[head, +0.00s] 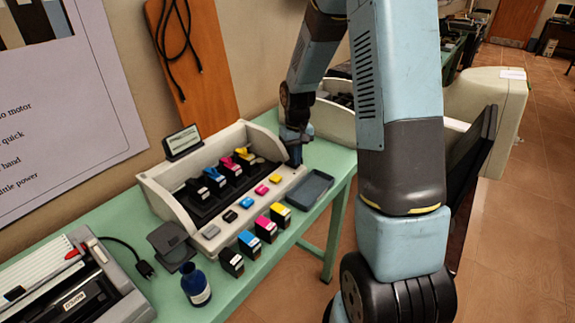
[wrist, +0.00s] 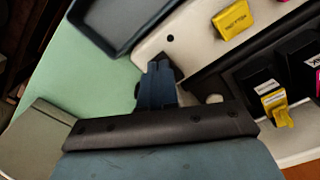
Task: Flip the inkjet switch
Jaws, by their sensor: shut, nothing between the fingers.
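The inkjet exhibit is a cream, open-topped printer housing (head: 165,200) on a green table, with a dark carriage bay inside. My gripper (head: 293,150) is at the right end of this housing in the head view. In the wrist view my gripper (wrist: 160,72) is shut and empty, its fingertips over the cream front panel near the right end. A small pale rounded piece (wrist: 214,99) lies just beside the fingers; I cannot tell whether it is the switch. The fingers and arm hide part of that end, and I cannot tell if they touch the panel.
Several ink cartridges (head: 281,215) stand along the front edge, and coloured buttons such as the yellow one (wrist: 233,24) sit on the panel. A dark tray (head: 311,189) is close to my gripper. A blue bottle (head: 196,286) stands farther left. Green table (wrist: 95,75) is bare beside the housing.

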